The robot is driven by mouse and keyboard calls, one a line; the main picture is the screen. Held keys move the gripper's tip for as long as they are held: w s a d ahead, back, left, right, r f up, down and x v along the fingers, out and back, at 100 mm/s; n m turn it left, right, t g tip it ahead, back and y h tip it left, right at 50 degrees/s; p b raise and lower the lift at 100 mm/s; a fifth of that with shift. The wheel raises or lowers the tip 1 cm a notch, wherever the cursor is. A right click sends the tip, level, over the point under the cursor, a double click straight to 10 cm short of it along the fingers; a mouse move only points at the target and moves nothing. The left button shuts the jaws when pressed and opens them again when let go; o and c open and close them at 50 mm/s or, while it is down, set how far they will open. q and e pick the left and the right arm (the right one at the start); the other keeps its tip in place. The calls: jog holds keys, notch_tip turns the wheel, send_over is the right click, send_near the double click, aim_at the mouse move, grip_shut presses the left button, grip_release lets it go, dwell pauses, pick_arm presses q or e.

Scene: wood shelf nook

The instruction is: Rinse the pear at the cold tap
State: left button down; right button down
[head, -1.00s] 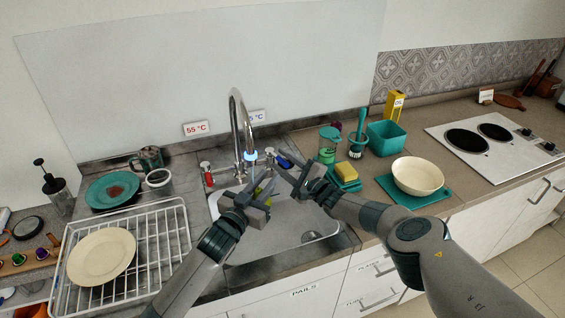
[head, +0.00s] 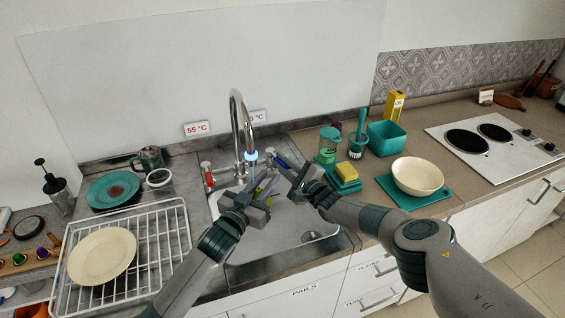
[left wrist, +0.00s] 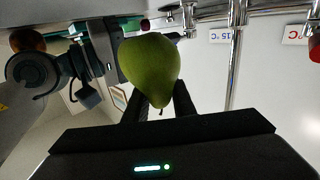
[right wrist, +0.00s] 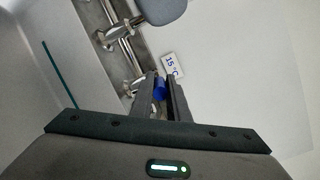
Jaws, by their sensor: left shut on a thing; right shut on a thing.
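My left gripper (head: 262,190) is shut on the green pear (left wrist: 150,70) over the sink (head: 285,228), below and close to the spout of the chrome tap (head: 236,112). The pear fills the middle of the left wrist view; in the head view the fingers mostly hide it. The spout tip glows blue; I cannot clearly make out a water stream. My right gripper (head: 285,165) is shut on the blue cold handle (right wrist: 159,88), right of the spout, by the 15 °C sign (right wrist: 172,66). The red hot handle (head: 207,174) is on the left, under the 55 °C sign (head: 197,128).
A white dish rack (head: 160,245) with a cream plate (head: 102,256) stands left of the sink. A teal plate (head: 113,190) and a mug (head: 151,158) are behind it. Right of the sink are a yellow sponge (head: 347,169), a teal tub (head: 386,138) and a cream bowl (head: 417,176).

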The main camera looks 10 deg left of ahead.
jog(key=shift+s+a+f+m+t+h, duration=0.25)
jog(key=shift+s+a+m+t+h, duration=0.35)
jog(key=shift+m+t+h, duration=0.4)
jog(key=c, duration=1.7)
grip_release()
jog(key=shift+r, duration=0.15)
jog(key=shift+v, duration=5.95)
jog(key=shift+s+a, duration=0.1)
jog(key=shift+a, duration=0.05)
